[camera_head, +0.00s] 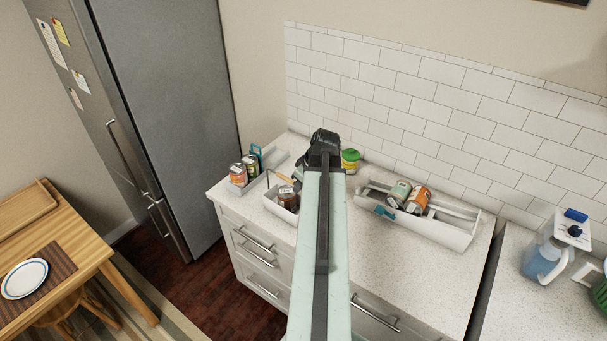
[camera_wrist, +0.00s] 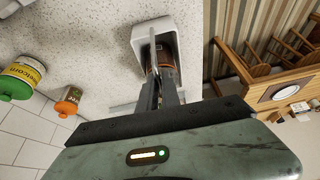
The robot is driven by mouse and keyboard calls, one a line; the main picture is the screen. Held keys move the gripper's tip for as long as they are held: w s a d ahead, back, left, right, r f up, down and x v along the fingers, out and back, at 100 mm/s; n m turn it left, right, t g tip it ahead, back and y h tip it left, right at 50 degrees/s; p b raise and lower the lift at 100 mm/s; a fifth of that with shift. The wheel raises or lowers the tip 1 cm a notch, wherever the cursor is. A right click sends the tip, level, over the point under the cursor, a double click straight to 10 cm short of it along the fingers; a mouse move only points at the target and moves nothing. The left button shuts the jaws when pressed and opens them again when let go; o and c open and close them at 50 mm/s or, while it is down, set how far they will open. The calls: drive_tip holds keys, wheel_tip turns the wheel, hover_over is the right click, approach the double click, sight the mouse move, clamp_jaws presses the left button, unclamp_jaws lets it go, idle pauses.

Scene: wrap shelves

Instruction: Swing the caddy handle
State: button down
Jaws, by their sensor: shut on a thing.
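The middle white caddy (camera_head: 270,190) stands on the counter, partly hidden by my arm, with a dark jar (camera_head: 287,198) in it. In the wrist view the white caddy (camera_wrist: 140,38) lies straight ahead of my fingers, with a brown-orange jar (camera_wrist: 166,56) inside. My gripper (camera_wrist: 160,84) is shut on the thin grey caddy handle (camera_wrist: 158,62), which rises at a tilt in front of the jar. In the head view my gripper is mostly hidden behind my wrist. The exact contact is hard to see.
A left caddy (camera_head: 240,186) holds cans. A right caddy (camera_head: 440,229) holds cans and has a teal grip. A green-lidded can (camera_head: 350,159) stands near the tiled wall, and also shows in the wrist view (camera_wrist: 22,78). The counter's front right is clear. A fridge stands left.

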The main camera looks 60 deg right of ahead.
drive_tip(key=c, duration=1.7)
unclamp_jaws()
wheel_tip(320, 180, up, 7)
drive_tip(key=p, duration=0.7)
drive_tip(key=shift+r, duration=0.1)
